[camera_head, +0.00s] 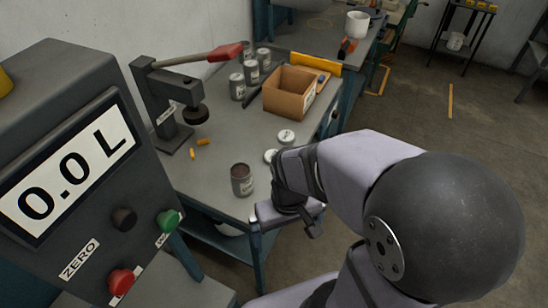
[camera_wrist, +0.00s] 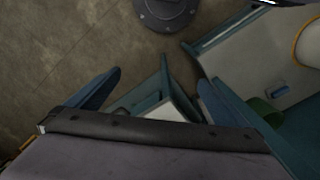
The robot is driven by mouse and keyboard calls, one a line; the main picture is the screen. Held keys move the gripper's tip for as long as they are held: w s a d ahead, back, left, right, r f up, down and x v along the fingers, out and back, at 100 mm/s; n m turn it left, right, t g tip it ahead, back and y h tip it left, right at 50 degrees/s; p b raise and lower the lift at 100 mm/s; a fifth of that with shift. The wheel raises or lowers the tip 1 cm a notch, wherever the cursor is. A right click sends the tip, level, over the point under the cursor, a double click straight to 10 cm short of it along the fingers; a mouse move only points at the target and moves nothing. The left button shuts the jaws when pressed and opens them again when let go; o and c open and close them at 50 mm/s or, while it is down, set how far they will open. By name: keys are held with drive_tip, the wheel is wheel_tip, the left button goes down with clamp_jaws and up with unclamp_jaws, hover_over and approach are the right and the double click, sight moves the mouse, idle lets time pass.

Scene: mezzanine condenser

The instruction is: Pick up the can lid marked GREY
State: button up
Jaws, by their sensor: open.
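Two pale round can lids lie on the grey bench in the head view, one farther back (camera_head: 286,136) and one nearer (camera_head: 270,156), close to my wrist. Their markings are too small to read, so I cannot tell which is marked GREY. My gripper's blue fingers (camera_wrist: 167,76) are spread apart with nothing between them in the wrist view. The wrist view looks past them at floor and blue metal frames, and no lid shows there. In the head view my dark wrist is at the bench's right edge, beside the nearer lid; the fingertips are not clear.
An open can (camera_head: 242,180) stands near the bench's front edge. A cardboard box (camera_head: 289,92), several grey cans (camera_head: 237,86) and a red-handled press (camera_head: 172,100) stand farther back. A gauge box reading 0.0 L (camera_head: 66,170) fills the left. Bare bench (camera_head: 225,150) lies between.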

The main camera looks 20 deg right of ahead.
drive_tip(key=c, duration=0.6)
drive_tip(key=shift+r, duration=0.1)
